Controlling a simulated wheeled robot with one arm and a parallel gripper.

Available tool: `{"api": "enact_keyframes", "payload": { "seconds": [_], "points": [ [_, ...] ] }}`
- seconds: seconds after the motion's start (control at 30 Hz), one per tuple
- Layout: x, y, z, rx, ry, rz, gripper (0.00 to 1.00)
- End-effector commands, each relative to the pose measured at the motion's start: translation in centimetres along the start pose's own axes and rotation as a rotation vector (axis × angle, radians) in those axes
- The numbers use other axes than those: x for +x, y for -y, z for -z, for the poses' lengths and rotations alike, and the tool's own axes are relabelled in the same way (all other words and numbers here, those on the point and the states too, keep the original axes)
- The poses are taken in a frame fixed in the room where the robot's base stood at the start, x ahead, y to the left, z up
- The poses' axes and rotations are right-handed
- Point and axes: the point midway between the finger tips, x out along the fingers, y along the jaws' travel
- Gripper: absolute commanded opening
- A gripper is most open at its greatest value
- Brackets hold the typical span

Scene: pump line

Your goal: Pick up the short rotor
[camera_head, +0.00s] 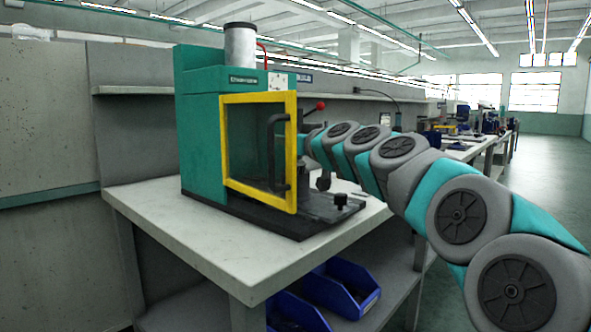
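No short rotor can be made out in this view. My arm reaches from the lower right to a teal press (203,130) on the workbench (190,222). The arm's far end passes behind the edge of the press's yellow-framed clear door (291,168). My gripper is hidden there, so its fingers and anything in them cannot be seen. The space behind the door panel is dim, and no rotor shows through it.
The press stands on a dark base plate (335,208) with a black knob (341,199). A red-knobbed lever (320,105) sticks out behind the door. Blue bins (343,287) sit on the shelf below. The bench's front left is clear.

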Motion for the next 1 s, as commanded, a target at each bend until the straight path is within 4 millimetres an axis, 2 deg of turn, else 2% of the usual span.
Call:
{"api": "enact_keyframes", "payload": {
  "seconds": [0.17, 0.6, 1.0],
  "points": [
    [0.0, 0.0, -0.03, 0.0, 0.0, 0.0, 0.49],
    [0.0, -0.01, -0.06, 0.0, 0.001, 0.0, 0.0],
    [0.0, -0.01, -0.06, 0.0, 0.001, 0.0, 0.0]
  ]
}}
